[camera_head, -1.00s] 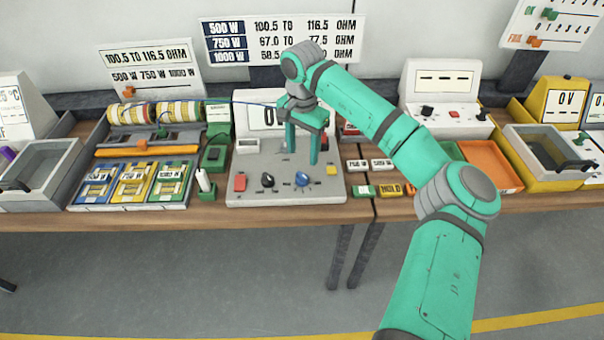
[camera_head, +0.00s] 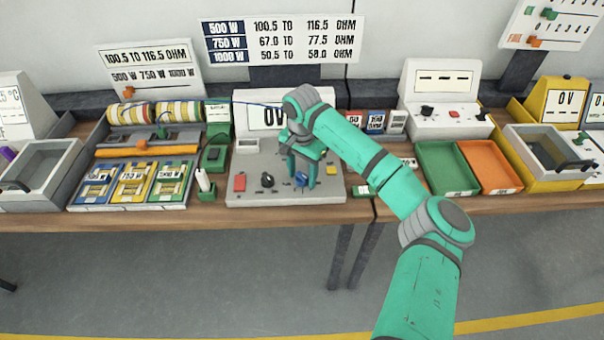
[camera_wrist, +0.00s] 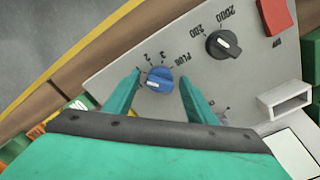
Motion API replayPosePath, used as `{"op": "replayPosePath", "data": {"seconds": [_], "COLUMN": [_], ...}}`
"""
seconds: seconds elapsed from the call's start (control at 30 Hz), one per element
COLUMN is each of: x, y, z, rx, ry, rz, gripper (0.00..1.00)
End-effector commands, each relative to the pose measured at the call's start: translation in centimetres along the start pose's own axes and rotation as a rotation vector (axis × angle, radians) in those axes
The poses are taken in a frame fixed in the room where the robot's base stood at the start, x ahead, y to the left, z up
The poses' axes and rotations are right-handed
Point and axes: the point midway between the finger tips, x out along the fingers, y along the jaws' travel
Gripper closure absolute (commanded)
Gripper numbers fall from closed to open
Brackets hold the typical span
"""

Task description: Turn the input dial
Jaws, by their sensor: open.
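The input dial is the blue knob (camera_wrist: 159,79) with a white pointer, on the grey sloped panel of the meter (camera_head: 240,190). In the head view the blue dial (camera_head: 302,180) shows partly between my fingers. My gripper (camera_wrist: 158,82) is open, with one finger on each side of the dial. The fingertips look close to the panel; I cannot tell whether they touch the dial. A black dial (camera_wrist: 222,43) with numbers around it sits beside the blue one and is clear of my gripper.
A small green stand with a white stick (camera_head: 204,182) is to the left. Green (camera_head: 447,187) and orange (camera_head: 517,187) trays lie to the right. A blue cable runs behind my gripper.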

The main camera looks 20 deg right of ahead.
Motion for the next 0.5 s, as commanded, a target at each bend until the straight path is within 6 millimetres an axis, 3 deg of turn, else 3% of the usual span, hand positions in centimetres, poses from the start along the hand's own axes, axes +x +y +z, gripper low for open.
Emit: {"op": "replayPosePath", "data": {"seconds": [0.07,0.2,0.23,0.5], "x": [-0.01,-0.02,-0.02,-0.04], "y": [0.00,0.00,0.00,0.01], "z": [0.00,0.00,0.00,-0.02], "rx": [0.000,0.000,0.000,0.018], "ry": [0.000,0.000,0.000,0.001], "rz": [0.000,0.000,0.000,0.000], "gripper": [0.52,0.85,0.88,0.88]}}
